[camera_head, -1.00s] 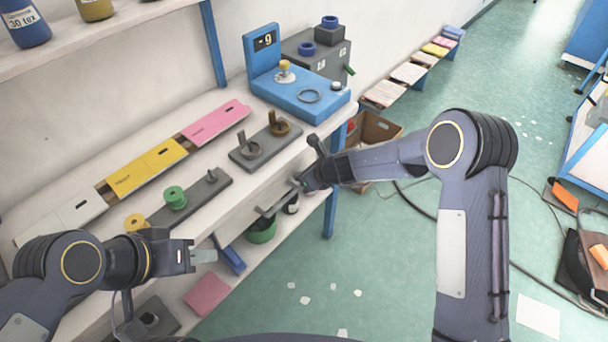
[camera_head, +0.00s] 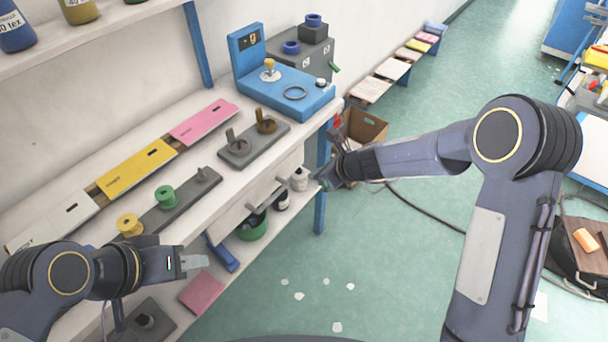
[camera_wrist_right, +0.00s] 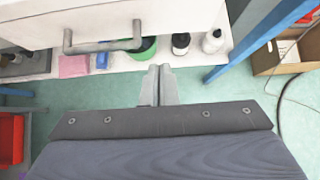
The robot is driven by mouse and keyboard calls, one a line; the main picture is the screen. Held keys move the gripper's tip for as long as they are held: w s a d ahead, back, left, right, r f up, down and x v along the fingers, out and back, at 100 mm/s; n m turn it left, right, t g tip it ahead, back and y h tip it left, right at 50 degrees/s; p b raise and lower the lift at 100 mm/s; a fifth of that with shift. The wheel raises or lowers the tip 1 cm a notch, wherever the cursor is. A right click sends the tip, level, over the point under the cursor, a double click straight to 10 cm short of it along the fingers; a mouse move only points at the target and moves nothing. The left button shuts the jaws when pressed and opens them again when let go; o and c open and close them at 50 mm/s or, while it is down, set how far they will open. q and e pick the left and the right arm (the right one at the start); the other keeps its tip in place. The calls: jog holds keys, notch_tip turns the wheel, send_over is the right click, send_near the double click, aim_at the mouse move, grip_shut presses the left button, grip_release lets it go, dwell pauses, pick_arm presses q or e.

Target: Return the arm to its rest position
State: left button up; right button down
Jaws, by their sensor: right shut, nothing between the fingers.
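My right gripper (camera_head: 322,180) is in front of the bench, near its right leg, beside the drawer front. In the right wrist view its two fingers (camera_wrist_right: 158,86) are together with nothing between them, over open floor and below the drawer handle (camera_wrist_right: 103,43). My left gripper (camera_head: 194,262) is at the lower left in the head view, in front of the bench edge. Its pale fingers are seen from the side, so any gap between them is hidden. No object shows in it.
The bench (camera_head: 100,207) holds green (camera_head: 166,196) and yellow (camera_head: 129,224) spools and a blue scale (camera_head: 287,92). The lower shelf holds a green bowl (camera_head: 252,228) and bottles. A cardboard box (camera_head: 362,128) stands behind my right gripper. The floor in front is mostly clear.

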jog(key=v, duration=0.2)
jog(key=shift+s+d+r, duration=0.25)
